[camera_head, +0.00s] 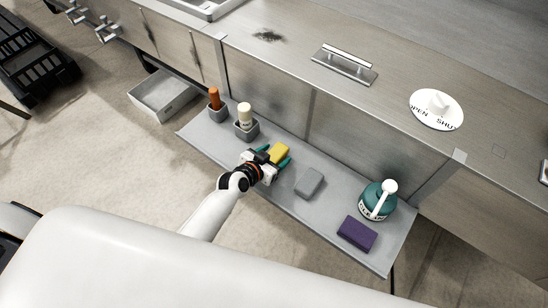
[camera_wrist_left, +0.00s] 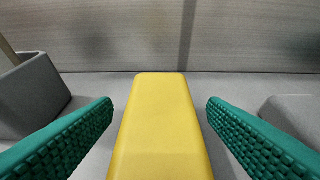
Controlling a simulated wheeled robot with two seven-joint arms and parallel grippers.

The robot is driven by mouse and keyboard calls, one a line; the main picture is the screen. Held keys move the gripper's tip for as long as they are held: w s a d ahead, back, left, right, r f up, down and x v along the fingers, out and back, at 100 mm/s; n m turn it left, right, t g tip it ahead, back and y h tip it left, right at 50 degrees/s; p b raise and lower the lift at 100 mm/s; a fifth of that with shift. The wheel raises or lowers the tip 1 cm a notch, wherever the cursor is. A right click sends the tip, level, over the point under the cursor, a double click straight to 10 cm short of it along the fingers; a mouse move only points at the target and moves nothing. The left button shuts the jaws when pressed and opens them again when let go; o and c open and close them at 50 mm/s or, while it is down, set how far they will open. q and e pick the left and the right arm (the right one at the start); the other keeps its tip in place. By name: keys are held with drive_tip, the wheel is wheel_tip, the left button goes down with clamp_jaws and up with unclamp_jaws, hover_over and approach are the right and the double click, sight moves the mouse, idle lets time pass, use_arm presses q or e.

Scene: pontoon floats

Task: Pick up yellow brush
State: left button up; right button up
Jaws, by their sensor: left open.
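The yellow brush (camera_head: 279,153) is a plain yellow block lying on the grey shelf (camera_head: 330,215) in front of the metal cabinet. In the left wrist view the yellow brush (camera_wrist_left: 160,130) lies between the two green fingers, with a gap on each side. My left gripper (camera_head: 274,157) is open around it; the fingers do not appear to touch it. The brush's near end runs out of the bottom of the wrist view. My right gripper does not show in either view.
A grey block (camera_head: 309,182) lies right of the yellow one, then a purple block (camera_head: 357,234) and a teal container (camera_head: 378,200). Left stand grey holders with a white-topped item (camera_head: 245,113) and an orange-brown item (camera_head: 214,97). The cabinet wall rises behind.

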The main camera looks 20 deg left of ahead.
use_arm(q)
drive_tip(key=c, duration=1.1)
drive_tip(key=shift+r, duration=0.1)
